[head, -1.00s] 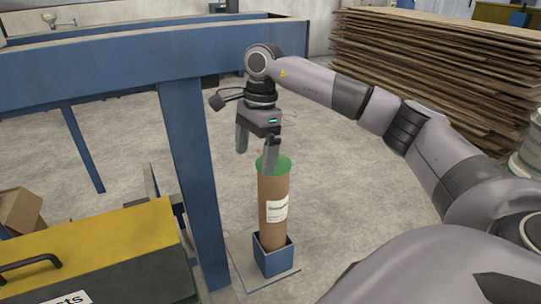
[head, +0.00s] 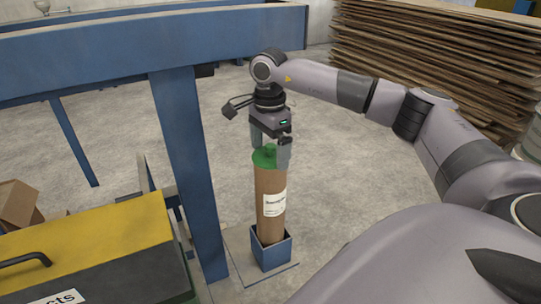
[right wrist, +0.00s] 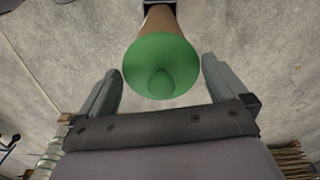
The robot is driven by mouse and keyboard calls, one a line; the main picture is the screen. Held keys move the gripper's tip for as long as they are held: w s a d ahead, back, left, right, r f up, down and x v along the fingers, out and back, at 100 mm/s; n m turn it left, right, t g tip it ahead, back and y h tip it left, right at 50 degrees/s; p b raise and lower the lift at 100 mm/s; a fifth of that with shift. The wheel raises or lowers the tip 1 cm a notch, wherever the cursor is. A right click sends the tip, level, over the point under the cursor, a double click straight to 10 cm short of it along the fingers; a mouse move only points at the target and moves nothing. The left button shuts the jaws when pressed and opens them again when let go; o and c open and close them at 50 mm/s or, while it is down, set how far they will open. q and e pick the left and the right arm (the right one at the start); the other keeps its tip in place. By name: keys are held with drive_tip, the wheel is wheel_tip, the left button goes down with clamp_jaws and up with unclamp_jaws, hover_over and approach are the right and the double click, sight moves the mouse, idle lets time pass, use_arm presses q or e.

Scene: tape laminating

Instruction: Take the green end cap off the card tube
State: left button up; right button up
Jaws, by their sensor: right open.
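The brown card tube (head: 270,205) stands upright in a blue square holder (head: 271,250) on the floor, with a white label on its side. The green end cap (head: 264,157) is on the tube's top and has a raised knob in its middle. My right gripper (head: 271,158) is open just above the cap. In the right wrist view the cap (right wrist: 160,62) lies between and a little beyond the two open fingers (right wrist: 163,85), with a gap on both sides. The tube (right wrist: 158,20) runs away behind it. My left gripper is not in view.
A blue steel frame (head: 187,170) with a post and top beam stands close left of the tube. A yellow-topped box (head: 90,245) with a black handle is at the lower left. Stacked brown sheets (head: 440,75) stand at the back right. Floor right of the tube is clear.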

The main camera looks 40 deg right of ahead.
drive_tip(key=c, duration=0.7)
drive_tip(key=shift+o, duration=0.2)
wheel_tip(320, 180, up, 11)
wheel_tip(320, 180, up, 9)
drive_tip(key=p, duration=0.4)
hover_over(269, 145)
drive_tip(key=shift+s+a, duration=0.1)
